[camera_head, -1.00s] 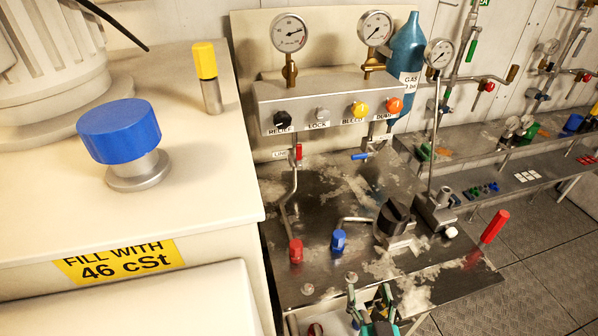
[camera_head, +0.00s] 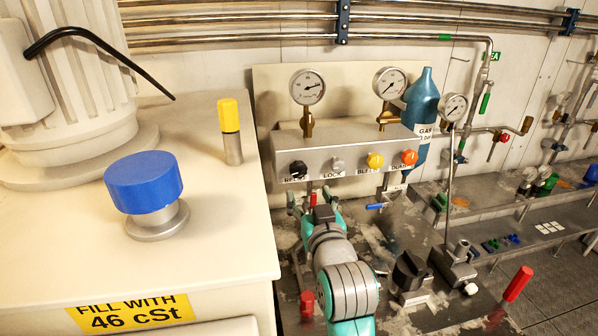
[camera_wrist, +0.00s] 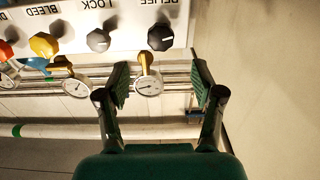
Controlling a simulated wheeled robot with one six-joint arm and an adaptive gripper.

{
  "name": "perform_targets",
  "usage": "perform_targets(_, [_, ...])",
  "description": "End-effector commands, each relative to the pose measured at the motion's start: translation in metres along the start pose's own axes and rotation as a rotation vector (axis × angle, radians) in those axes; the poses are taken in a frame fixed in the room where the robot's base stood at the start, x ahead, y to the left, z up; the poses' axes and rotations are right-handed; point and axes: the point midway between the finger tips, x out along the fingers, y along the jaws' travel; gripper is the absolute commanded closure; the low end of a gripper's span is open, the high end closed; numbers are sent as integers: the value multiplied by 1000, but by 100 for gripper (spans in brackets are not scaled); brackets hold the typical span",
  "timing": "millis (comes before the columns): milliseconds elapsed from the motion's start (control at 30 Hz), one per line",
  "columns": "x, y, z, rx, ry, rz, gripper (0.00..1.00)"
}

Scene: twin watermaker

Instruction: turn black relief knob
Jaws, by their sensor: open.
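The black relief knob (camera_head: 298,169) is at the left end of the grey manifold panel (camera_head: 345,155), above the label RELIEF. In the wrist view the black relief knob (camera_wrist: 161,37) appears upside down with a white line on its face. My gripper (camera_head: 314,198) is below the panel in the head view, a little below and right of the knob. In the wrist view my gripper (camera_wrist: 162,80) is open, its two green-padded fingers apart with nothing between them touching. The knob lies beyond the fingertips, not held.
A grey lock knob (camera_head: 337,165), yellow bleed knob (camera_head: 375,160) and orange knob (camera_head: 409,157) sit along the panel to the right. Gauges (camera_head: 307,88) stand above it. A cream cabinet (camera_head: 240,230) with a blue cap (camera_head: 144,184) is close on the left.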

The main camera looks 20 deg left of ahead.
Motion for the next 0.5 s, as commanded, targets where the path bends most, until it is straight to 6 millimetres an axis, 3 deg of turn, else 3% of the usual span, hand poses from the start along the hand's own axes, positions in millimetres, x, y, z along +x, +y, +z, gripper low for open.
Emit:
perform_targets(167, [15, -1, -2, 0, 0, -1, 33])
perform_targets(500, [73, -1, -2, 0, 1, -1, 33])
